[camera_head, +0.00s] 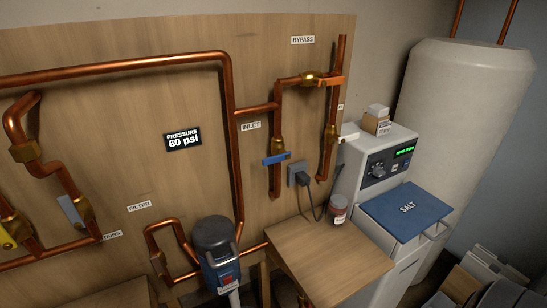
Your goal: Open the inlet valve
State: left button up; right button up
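The inlet valve (278,146) is a brass body on a vertical copper pipe, right of and below the INLET label (250,126) on the wooden panel. Its blue lever handle (276,159) lies roughly level, crosswise to the vertical pipe. Neither of my grippers shows in the head view, and nothing touches the handle. The pressure display (183,139) reads 60 psi.
An orange-handled valve (310,79) sits under the BYPASS label (303,40). Another brass valve (331,133) is on the right pipe. A grey outlet box (298,174), wooden table (330,255), softener with blue SALT lid (406,208) and dark-capped unit (213,234) stand below.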

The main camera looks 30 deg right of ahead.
aim_at(284, 155)
jog(key=k, duration=1.35)
jog(key=u, duration=0.7)
jog(key=i, duration=1.4)
jog(key=z, duration=0.7)
